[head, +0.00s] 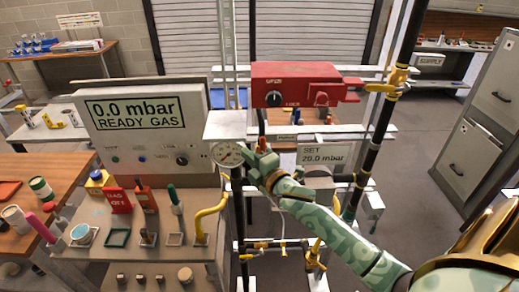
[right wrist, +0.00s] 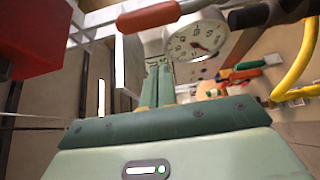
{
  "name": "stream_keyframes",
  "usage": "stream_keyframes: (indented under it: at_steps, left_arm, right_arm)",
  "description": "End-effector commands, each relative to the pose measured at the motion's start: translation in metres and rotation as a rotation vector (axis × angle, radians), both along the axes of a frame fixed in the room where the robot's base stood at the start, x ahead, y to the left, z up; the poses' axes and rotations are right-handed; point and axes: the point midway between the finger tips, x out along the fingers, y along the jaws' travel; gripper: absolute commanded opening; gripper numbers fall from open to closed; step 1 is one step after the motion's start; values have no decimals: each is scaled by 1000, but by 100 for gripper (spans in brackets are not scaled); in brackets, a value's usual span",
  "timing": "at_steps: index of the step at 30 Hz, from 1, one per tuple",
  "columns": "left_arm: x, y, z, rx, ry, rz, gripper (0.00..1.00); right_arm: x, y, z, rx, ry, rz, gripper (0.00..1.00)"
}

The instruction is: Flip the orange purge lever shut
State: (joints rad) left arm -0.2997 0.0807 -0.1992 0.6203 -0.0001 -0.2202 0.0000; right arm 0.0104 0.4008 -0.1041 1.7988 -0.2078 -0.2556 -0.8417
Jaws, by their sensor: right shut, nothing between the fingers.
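The orange purge lever (right wrist: 148,17) shows in the right wrist view as an orange-red grip on a grey metal stem. It lies almost level, just left of the round white pressure gauge (right wrist: 196,40). My right gripper (head: 257,150) is right beside the gauge (head: 228,154) and below the red control box (head: 303,85). In the right wrist view its green fingers (right wrist: 158,82) are together and empty, apart from the lever in the picture. My left gripper is out of view.
The display panel (head: 138,120) reads 0.0 mbar READY GAS. A black pipe (head: 380,125) with a yellow valve stands to the right. A yellow hose (head: 208,216) bends below the gauge. A bench (head: 98,212) with several small tools is at lower left.

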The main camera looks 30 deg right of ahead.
Motion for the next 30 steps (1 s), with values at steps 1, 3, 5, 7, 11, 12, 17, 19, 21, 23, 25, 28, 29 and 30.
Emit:
stream_keyframes:
  at_steps: [1,3,5,7,11,12,17,19,21,23,25,28,29,30]
  left_arm:
    - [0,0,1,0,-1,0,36]
    - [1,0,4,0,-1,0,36]
    - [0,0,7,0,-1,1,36]
    - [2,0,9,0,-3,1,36]
    - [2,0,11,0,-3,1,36]
    - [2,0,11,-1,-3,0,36]
    - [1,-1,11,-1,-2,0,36]
    - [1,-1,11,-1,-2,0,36]
    - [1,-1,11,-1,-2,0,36]
    - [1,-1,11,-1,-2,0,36]
    - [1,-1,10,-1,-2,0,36]
    - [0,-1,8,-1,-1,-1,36]
    - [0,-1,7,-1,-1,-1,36]
    - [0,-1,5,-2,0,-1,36]
  right_arm:
    - [11,1,1,2,-2,0,0]
    - [18,-4,0,-2,2,-1,0]
    - [13,-15,0,-4,3,-1,0]
    - [10,-23,1,-2,2,-1,0]
    - [6,-33,0,-1,2,0,0]
    - [6,-35,0,0,2,0,0]
    - [5,-38,0,0,0,1,0]
    - [5,-38,-1,0,0,1,0]
    - [5,-38,-1,0,0,1,0]
    - [5,-38,-1,0,0,1,0]
    - [5,-38,-1,2,-1,1,0]
    - [5,-40,-1,10,-7,0,0]
    - [5,-41,-2,15,-9,0,0]
    - [4,-43,-2,24,-14,0,0]
